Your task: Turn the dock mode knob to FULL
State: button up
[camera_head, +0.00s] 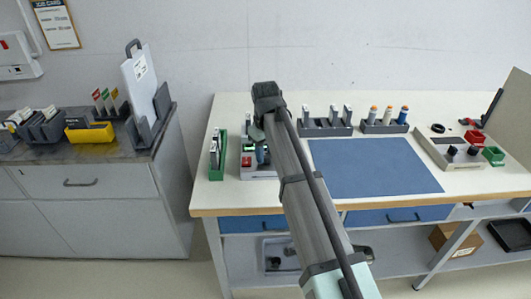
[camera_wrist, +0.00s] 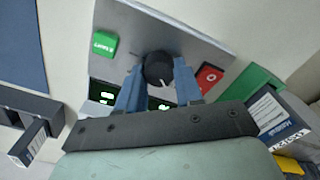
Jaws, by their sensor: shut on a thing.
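The dock panel (camera_wrist: 205,45) is a light grey plate with a round black knob (camera_wrist: 158,68), a green button (camera_wrist: 104,44) and a red button (camera_wrist: 209,77). A white mark on the knob points toward the lower edge of the wrist view. My gripper (camera_wrist: 158,78) has its blue fingers shut on the knob, one on each side. Two dark displays with green lit marks lie beside the fingers, partly covered. No FULL label can be read. In the head view the panel (camera_head: 258,174) is mostly hidden behind my arm, and the knob is not visible.
A green holder (camera_head: 217,160) with upright items stands close left of the panel. Grey racks (camera_head: 325,130) stand behind, and a blue mat (camera_head: 372,168) lies to the right. A side cart (camera_head: 85,180) stands left.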

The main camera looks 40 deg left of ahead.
aim_at(266, 155)
jog(key=o, duration=1)
jog(key=shift+o, duration=0.2)
notch_tip(266, 155, up, 14)
jog(key=shift+f, duration=0.1)
dwell(0.5)
